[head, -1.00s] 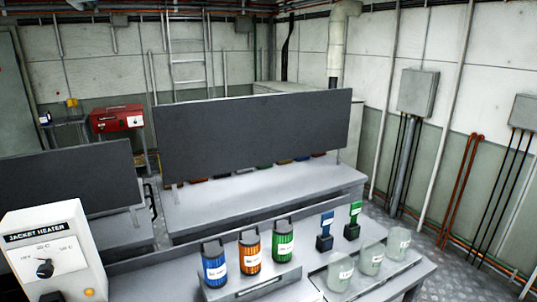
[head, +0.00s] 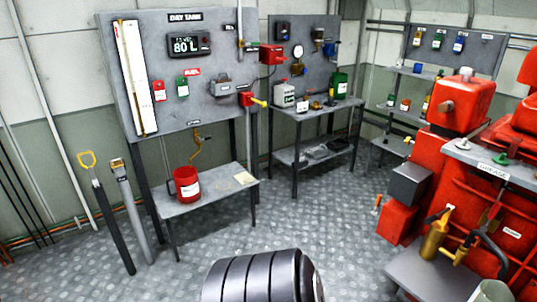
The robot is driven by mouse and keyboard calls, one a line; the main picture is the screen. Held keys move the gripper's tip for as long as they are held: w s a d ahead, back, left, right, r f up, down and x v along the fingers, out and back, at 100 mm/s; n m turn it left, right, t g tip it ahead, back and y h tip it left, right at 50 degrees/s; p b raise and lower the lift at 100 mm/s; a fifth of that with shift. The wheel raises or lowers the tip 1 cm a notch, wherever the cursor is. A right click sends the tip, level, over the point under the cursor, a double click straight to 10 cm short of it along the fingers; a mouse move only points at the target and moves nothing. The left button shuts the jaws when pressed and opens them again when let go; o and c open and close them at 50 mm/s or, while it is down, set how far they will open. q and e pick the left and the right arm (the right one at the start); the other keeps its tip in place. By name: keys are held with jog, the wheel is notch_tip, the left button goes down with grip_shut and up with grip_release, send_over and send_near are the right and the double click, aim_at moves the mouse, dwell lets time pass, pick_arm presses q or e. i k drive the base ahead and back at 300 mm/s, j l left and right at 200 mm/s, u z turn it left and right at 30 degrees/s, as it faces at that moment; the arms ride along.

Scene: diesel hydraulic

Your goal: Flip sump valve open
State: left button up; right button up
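No label naming a sump valve is readable. A brass pipe fitting (head: 198,150) hangs under the grey DAY TANK panel (head: 130,30), above a small table; I cannot tell whether it is the sump valve or how its handle stands. A red block with a yellow lever (head: 256,101) sits at the panel's right edge. A red bucket (head: 187,185) stands on the small table below the panel. Neither of my grippers shows in the head view.
The small table (head: 215,198) stands before the panel, with a workbench (head: 312,112) behind it at right. Long-handled tools (head: 108,215) lean at left. Red machinery (head: 490,190) fills the right side.

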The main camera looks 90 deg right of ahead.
aim_at(486, 226)
jog(key=z, duration=4.35)
